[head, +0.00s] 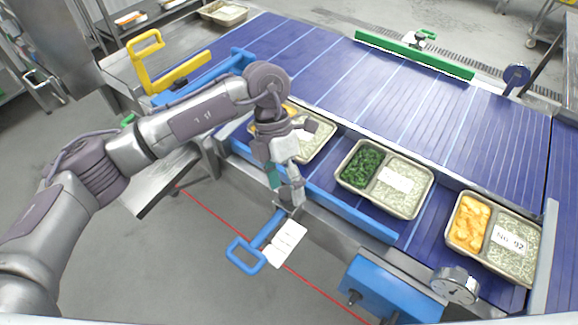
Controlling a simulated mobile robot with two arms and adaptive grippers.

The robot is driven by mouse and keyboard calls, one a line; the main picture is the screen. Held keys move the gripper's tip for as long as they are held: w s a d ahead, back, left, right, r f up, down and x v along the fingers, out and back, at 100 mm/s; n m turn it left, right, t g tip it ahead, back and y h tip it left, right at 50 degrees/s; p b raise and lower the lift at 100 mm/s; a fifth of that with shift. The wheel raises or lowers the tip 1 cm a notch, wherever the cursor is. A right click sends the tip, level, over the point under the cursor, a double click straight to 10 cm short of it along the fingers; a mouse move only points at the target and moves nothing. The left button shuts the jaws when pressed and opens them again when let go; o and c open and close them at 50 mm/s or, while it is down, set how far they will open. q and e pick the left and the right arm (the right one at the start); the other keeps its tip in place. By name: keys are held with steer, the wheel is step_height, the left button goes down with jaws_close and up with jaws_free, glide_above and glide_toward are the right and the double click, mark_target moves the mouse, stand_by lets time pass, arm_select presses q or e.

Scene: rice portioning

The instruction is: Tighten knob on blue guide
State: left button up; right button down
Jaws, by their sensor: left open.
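The blue guide (350,214) is a long rail along the near edge of the belt. A blue bracket with a loop handle (245,256) and a white tag (285,243) sticks out below it toward the floor. My left gripper (286,194) points down at the guide, just above where the bracket meets it. Its jaws are open. I cannot make out the knob; the gripper covers that spot, and I cannot tell whether the fingers touch anything. My right gripper is out of view.
Trays with rice and sides stand on the blue belt (400,110): one behind my gripper (318,150), one with greens (345,178), one with orange food (463,247). A yellow guide (180,75) is at the upper left, a green one (410,54) at the far edge. A round dial (455,285) sits front right.

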mark_target(288, 192)
arm_select(q)
steer(key=w+r+m+t+y+p, duration=0.2)
steer(key=w+r+m+t, duration=0.2)
steer(key=r, duration=0.3)
steer(key=shift+n, duration=0.3)
steer(key=f+p, duration=0.1)
steer(key=f, duration=0.3)
steer(key=f+p, duration=0.2)
steer(key=f, duration=0.2)
steer(key=f+p, duration=0.1)
steer(key=f, duration=0.4)
steer(key=shift+d+f, duration=0.1)
steer(key=shift+d, duration=0.15)
steer(key=shift+f, duration=0.6)
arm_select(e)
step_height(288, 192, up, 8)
